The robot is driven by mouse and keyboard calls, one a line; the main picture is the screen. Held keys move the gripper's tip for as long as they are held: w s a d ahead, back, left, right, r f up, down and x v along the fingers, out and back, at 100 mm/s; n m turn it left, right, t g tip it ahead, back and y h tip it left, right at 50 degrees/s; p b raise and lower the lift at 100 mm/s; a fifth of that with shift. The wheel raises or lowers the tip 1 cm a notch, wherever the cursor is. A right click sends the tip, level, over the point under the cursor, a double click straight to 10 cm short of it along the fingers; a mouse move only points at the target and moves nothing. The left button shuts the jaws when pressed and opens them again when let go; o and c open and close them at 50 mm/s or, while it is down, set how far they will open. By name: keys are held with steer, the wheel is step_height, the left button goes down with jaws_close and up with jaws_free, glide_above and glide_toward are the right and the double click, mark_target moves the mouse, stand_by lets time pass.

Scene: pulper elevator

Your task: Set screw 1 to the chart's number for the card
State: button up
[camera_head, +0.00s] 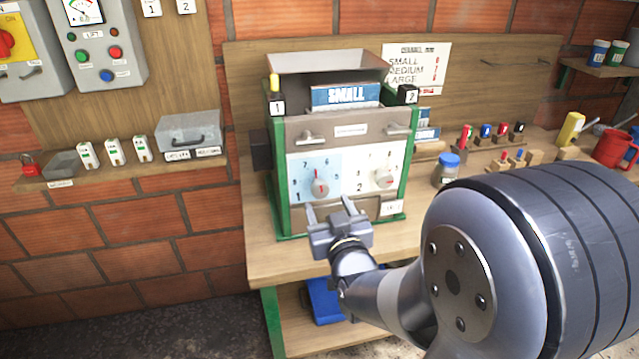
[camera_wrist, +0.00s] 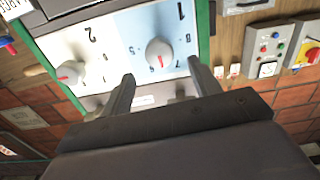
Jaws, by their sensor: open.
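The machine (camera_head: 275,180) has a green frame. A blue card reading SMALL (camera_head: 346,95) stands at its hopper. Screw 1 is the grey round knob (camera_head: 320,187) on the pale blue left dial. It also shows in the wrist view (camera_wrist: 158,52). Its red mark faces the dial's upper side, near 6; the exact setting is hard to read. My gripper (camera_head: 331,208) is open and empty, just below and in front of this knob. In the wrist view the fingertips (camera_wrist: 160,69) are spread below the knob, apart from it.
Screw 2's knob (camera_head: 385,178) sits on the white right dial. A blue-lidded jar (camera_head: 447,170) stands right of the machine. Coloured pegs and wooden blocks lie farther right. A shelf (camera_head: 120,173) with a red padlock (camera_head: 29,165) is at left. The bench front (camera_head: 270,262) is clear.

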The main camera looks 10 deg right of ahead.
mark_target(322, 191)
steer(key=w+p, duration=0.1)
steer(key=w, duration=0.6)
steer(key=shift+w, duration=0.2)
steer(key=c, duration=1)
